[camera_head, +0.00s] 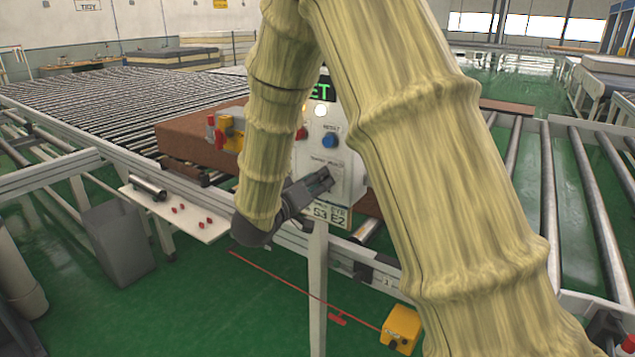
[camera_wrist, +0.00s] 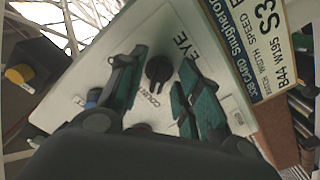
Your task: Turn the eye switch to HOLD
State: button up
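The eye switch (camera_wrist: 158,70) is a black knob on the white control panel (camera_wrist: 85,70), beside the printed word EYE in the wrist view. Small print below the knob and a small label at the right are too blurred to read for certain, so its setting is unclear. My gripper (camera_wrist: 162,62) is open, with one finger on each side of the knob; whether either finger touches it cannot be told. In the head view my gripper (camera_head: 318,184) is at the lower front of the control box (camera_head: 350,160) and hides the knob.
The box has a blue button (camera_head: 330,140), a white lamp (camera_head: 320,110) and a green-lettered display (camera_head: 322,91). A job card (camera_wrist: 252,45) hangs beside the switch. A brown mattress (camera_head: 185,135) lies on the rollers behind. A yellow pedal box (camera_head: 401,328) stands on the floor.

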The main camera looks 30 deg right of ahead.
grip_shut()
dwell(0.3)
jog(key=m+b, duration=0.1)
jog(key=m, duration=0.3)
jog(key=shift+f+b, duration=0.1)
jog(key=shift+b, duration=0.3)
jog(key=m+b, duration=0.2)
jog(key=m, duration=0.1)
jog(key=shift+f+m, duration=0.1)
jog(key=shift+m, duration=0.2)
jog(key=m+b, duration=0.2)
jog(key=m, duration=0.1)
jog(key=shift+b, duration=0.3)
jog(key=shift+m+b, duration=1)
jog(key=shift+m, duration=0.6)
jog(key=shift+r, duration=0.2)
